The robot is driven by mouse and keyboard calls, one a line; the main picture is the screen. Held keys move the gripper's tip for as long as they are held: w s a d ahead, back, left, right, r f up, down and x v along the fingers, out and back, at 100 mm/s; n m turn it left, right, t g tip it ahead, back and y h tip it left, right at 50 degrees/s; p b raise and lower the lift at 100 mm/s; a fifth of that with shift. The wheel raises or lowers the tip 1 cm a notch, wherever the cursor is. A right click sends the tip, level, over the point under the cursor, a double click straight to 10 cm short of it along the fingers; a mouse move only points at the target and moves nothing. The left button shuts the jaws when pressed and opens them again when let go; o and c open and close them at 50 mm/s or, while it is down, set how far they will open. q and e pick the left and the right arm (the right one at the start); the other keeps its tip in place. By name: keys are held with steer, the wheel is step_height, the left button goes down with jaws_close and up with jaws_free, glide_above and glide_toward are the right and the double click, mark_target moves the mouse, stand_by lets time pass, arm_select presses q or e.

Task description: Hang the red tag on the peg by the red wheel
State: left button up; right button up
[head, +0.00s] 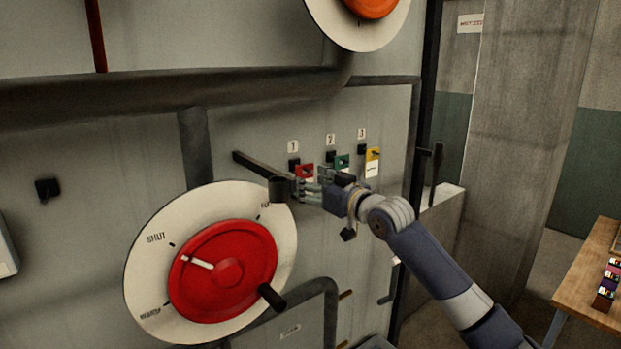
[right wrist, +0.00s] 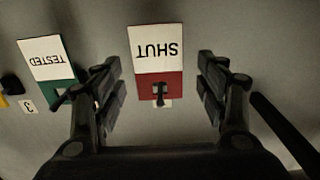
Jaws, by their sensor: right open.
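The red tag (head: 305,169) hangs on a dark peg below the number 1 label. In the right wrist view the tag (right wrist: 155,50) is upside down, red and white with the word SHUT, its red part around the dark peg (right wrist: 159,96). My right gripper (head: 304,187) is at the tag; its two fingers stand apart on either side of it, without visible contact. The red wheel (head: 252,252) sits on a white dial at lower left. A small black peg (head: 47,188) sticks out of the wall left of the dial. My left gripper is not in view.
A green tag (head: 343,160) and a yellow tag (head: 373,154) hang right of the red one. A dark bar (head: 255,165) projects from the wall near my gripper. A thick pipe (head: 150,92) crosses above. A wooden table (head: 585,262) stands far right.

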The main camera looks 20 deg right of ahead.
mark_target(305, 177)
steer(key=shift+f, duration=0.1)
steer(key=shift+c, duration=0.3)
steer(key=shift+o, duration=0.2)
stand_by(0.3)
steer(key=c, duration=1.1)
steer(key=shift+r+p, duration=0.25)
steer(key=shift+p, duration=0.1)
steer(key=shift+s+d, duration=0.15)
steer(key=shift+s, duration=0.05)
steer(key=shift+v, duration=1.3)
steer(key=shift+s+d+p, duration=0.1)
steer(key=shift+s+p, duration=0.2)
